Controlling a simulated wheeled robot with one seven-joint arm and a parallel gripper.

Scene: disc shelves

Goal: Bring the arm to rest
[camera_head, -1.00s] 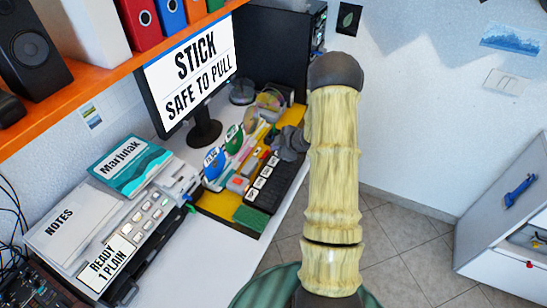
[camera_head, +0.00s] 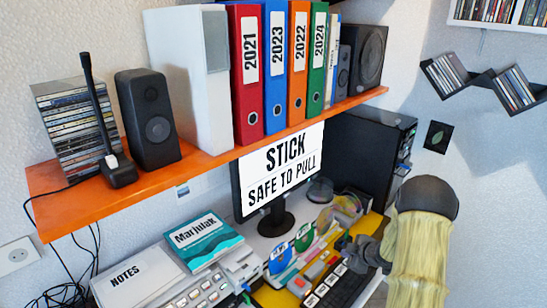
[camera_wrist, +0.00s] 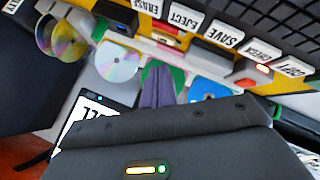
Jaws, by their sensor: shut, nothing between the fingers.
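My arm (camera_head: 425,240), with pale yellow sleeve-like links and a dark joint, enters at the right of the head view. My dark grey gripper (camera_head: 346,244) is partly hidden behind it, over the yellow desk station. In the wrist view my gripper's grey fingers (camera_wrist: 158,86) look closed together with nothing held. They are above or in front of the discs; contact cannot be told. A silver disc (camera_wrist: 118,62) and a blue-labelled disc (camera_wrist: 212,91) lie either side of them. The monitor (camera_head: 283,170) reads "STICK SAFE TO PULL".
An orange shelf (camera_head: 200,166) with binders (camera_head: 246,85) and speakers (camera_head: 148,117) runs above the desk. A black computer tower (camera_head: 372,150) stands behind my arm. Labelled keys (camera_wrist: 228,36) line the station. Notes (camera_head: 133,278) and a teal booklet (camera_head: 203,240) lie left.

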